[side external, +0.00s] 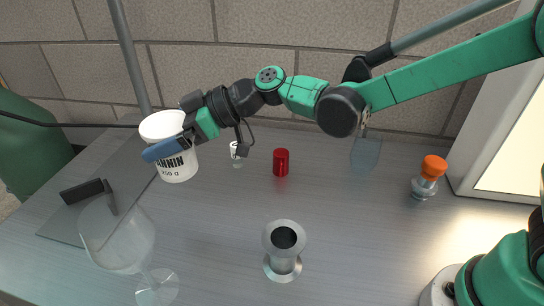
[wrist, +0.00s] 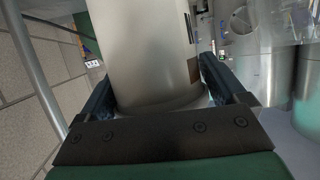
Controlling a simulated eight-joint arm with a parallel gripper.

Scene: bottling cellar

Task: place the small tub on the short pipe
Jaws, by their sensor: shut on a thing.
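The small tub (side external: 172,160) is white with black lettering and a "250 g" mark. My gripper (side external: 168,148) is shut on it, with a blue finger across its side at the back left. In the wrist view the tub (wrist: 145,60) stands between my two dark fingers and fills the middle. The tub looks upright; its height above the bench is hard to tell. The short pipe (side external: 283,262) is a flanged steel piece, upright on the bench at front centre, with its dark open bore facing up. It is apart from the tub, to the right and nearer the camera.
A clear wine glass (side external: 117,238) stands front left, beside a dark-handled tool (side external: 86,191). A red cylinder (side external: 281,163) and a small white-topped vial (side external: 237,150) stand behind the pipe. An orange-capped bottle (side external: 427,178) and a bright light panel (side external: 512,155) are at right.

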